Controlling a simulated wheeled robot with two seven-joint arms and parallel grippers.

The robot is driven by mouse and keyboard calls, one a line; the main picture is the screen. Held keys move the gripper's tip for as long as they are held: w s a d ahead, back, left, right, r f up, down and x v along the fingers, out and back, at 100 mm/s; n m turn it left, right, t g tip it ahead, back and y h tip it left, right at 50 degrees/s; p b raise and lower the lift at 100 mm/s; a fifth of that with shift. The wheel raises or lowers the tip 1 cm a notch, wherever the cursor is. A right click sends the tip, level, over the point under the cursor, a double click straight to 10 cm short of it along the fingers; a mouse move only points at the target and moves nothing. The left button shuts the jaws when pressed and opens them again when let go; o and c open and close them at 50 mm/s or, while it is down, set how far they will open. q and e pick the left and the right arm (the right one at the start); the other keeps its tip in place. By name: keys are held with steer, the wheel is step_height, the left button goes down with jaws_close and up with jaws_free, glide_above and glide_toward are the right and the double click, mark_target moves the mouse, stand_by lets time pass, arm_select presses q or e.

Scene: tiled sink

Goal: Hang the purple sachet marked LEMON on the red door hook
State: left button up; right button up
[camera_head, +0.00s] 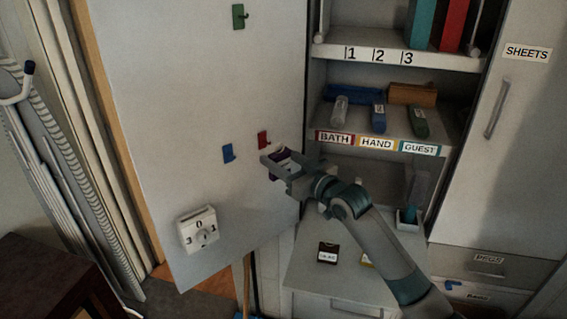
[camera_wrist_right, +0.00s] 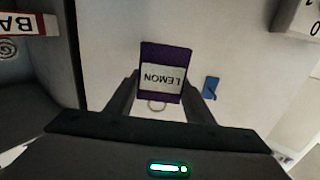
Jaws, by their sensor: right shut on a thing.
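The purple sachet (camera_wrist_right: 166,57) with its white LEMON label fills the middle of the right wrist view, the lettering upside down there. A pale ring-like loop (camera_wrist_right: 157,106) shows at its lower edge, between the fingers. My right gripper (camera_head: 279,170) is shut on the sachet, which shows only partly in the head view (camera_head: 281,154). The red hook (camera_head: 263,139) is on the pale door panel (camera_head: 200,90), just up and left of the sachet. I cannot tell the gap between them. The red hook is not visible in the right wrist view. My left gripper is not in view.
A blue hook (camera_head: 228,153) is left of the red one, and a green hook (camera_head: 239,16) is high on the panel. A white dial box (camera_head: 198,229) is lower down. Shelves labelled BATH, HAND, GUEST stand right. A dark sachet (camera_head: 327,253) lies on the low white top.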

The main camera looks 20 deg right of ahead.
mark_target(261, 152)
steer(key=x, duration=0.1)
steer(key=b+x, duration=0.1)
steer(key=x, duration=0.1)
steer(key=b+x, duration=0.1)
steer(key=shift+w+a+f, duration=0.2)
steer(key=shift+w+f, duration=0.15)
steer(key=shift+f, duration=0.05)
stand_by(0.4)
steer(key=shift+w+f, duration=0.1)
steer(key=shift+f, duration=0.15)
steer(key=shift+a+f, duration=0.1)
steer(key=shift+f, duration=0.1)
steer(key=o, duration=0.9)
steer(key=shift+o, duration=1.2)
steer(key=shift+a+r, duration=0.1)
steer(key=shift+a, duration=0.05)
